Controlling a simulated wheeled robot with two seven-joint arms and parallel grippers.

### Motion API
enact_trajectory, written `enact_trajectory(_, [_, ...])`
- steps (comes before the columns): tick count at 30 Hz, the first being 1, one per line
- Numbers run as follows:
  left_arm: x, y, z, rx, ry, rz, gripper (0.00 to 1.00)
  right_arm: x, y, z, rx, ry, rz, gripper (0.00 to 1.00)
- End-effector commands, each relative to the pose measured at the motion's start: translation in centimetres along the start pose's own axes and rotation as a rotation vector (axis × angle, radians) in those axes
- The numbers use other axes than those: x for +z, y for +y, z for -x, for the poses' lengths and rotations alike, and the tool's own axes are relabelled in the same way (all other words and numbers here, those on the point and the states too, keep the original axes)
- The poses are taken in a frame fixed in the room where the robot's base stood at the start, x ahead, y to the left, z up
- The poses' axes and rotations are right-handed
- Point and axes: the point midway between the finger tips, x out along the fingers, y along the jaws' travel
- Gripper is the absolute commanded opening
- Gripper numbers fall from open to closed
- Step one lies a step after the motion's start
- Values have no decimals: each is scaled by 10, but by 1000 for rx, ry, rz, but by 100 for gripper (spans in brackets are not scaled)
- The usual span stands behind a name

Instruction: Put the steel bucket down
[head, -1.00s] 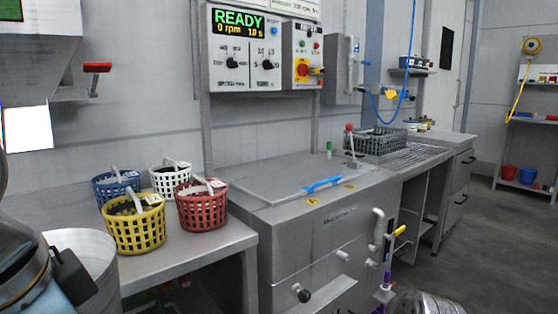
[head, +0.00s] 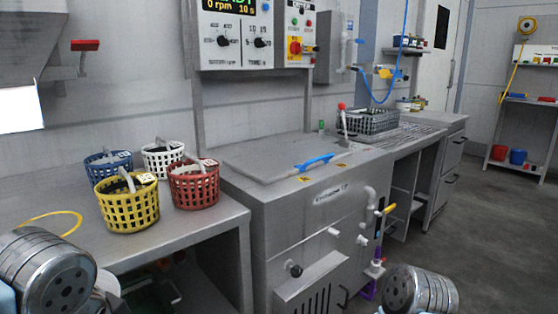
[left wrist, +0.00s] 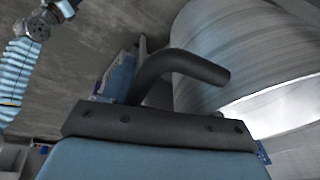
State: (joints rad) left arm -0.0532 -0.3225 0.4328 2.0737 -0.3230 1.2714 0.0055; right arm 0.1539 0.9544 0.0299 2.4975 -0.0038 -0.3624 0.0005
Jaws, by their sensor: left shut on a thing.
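The steel bucket (left wrist: 215,60) fills the upper right of the left wrist view as a large, curved, brushed-metal wall, tilted in the picture. My left gripper (left wrist: 155,122) shows there as a dark plate on a pale blue body, shut on the bucket. A dark curved bar stands between it and the bucket wall; the exact grip point is hard to make out. In the head view my left arm covers the lower left corner, and the bucket is mostly hidden or out of frame. The bucket's base and what lies under it are not visible. My right gripper's fingers are out of view.
A steel table (head: 205,230) holds yellow (head: 128,205), red (head: 194,186), blue (head: 107,166) and white (head: 162,158) baskets; its front left has bare room beside a yellow loop (head: 50,217). The washer cabinet (head: 300,215) stands right of it. Grey floor (head: 480,240) is clear at right.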

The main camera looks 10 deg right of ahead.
Motion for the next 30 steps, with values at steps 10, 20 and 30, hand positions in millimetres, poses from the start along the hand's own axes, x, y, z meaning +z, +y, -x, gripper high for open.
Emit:
enact_trajectory(10, [-14,-29,-174,-66,-55,277,0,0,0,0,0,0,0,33])
enact_trajectory(20, [-26,-48,-272,-114,-70,453,0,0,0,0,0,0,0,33])
enact_trajectory(30, [-29,-52,-292,-127,-71,492,0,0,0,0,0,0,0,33])
